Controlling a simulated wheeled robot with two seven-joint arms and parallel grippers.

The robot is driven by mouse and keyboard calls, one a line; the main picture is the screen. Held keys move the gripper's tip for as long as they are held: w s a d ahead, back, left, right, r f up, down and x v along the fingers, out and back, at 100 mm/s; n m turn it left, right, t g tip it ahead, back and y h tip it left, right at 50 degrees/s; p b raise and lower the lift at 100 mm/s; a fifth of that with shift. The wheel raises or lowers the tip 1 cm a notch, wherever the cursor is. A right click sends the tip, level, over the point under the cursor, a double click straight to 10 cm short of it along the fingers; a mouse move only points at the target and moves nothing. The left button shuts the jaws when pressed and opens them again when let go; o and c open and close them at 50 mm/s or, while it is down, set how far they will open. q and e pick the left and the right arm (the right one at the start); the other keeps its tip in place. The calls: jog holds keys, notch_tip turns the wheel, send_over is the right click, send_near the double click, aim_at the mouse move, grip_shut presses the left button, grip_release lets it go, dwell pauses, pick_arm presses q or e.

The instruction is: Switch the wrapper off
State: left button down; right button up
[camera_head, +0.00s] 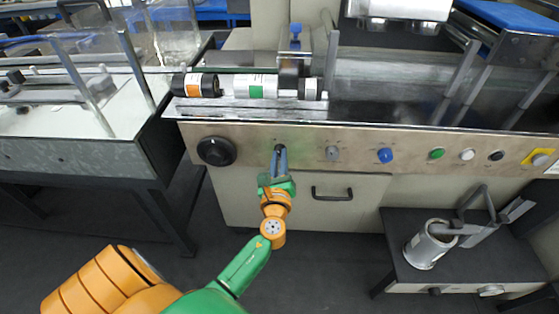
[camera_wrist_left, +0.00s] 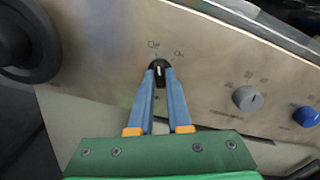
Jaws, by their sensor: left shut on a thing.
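The wrapper's metal control panel (camera_head: 360,146) runs across the middle of the head view. A black rotary switch (camera_wrist_left: 159,70) sits on the panel, with small printed labels above it that look like "Off" and "On". Its white mark points roughly straight up in the left wrist view. My left gripper (camera_head: 280,152) is at this switch, and its two blue fingers (camera_wrist_left: 160,78) are shut on the switch's sides. The fingers partly hide the switch in the head view. My right gripper does not show.
A large black knob (camera_head: 216,151) is left of the switch. A grey knob (camera_head: 333,153), a blue button (camera_head: 385,155) and a green button (camera_head: 437,154) are to its right. Wrapped rolls (camera_head: 255,86) lie above the panel. A drawer handle (camera_head: 332,193) is below.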

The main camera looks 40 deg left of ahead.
pick_arm(q)
jog(key=shift+n, duration=0.9)
jog(key=c, duration=0.9)
grip_release()
jog(key=shift+o, duration=0.2)
jog(key=v, duration=0.7)
jog(key=shift+b, duration=0.4)
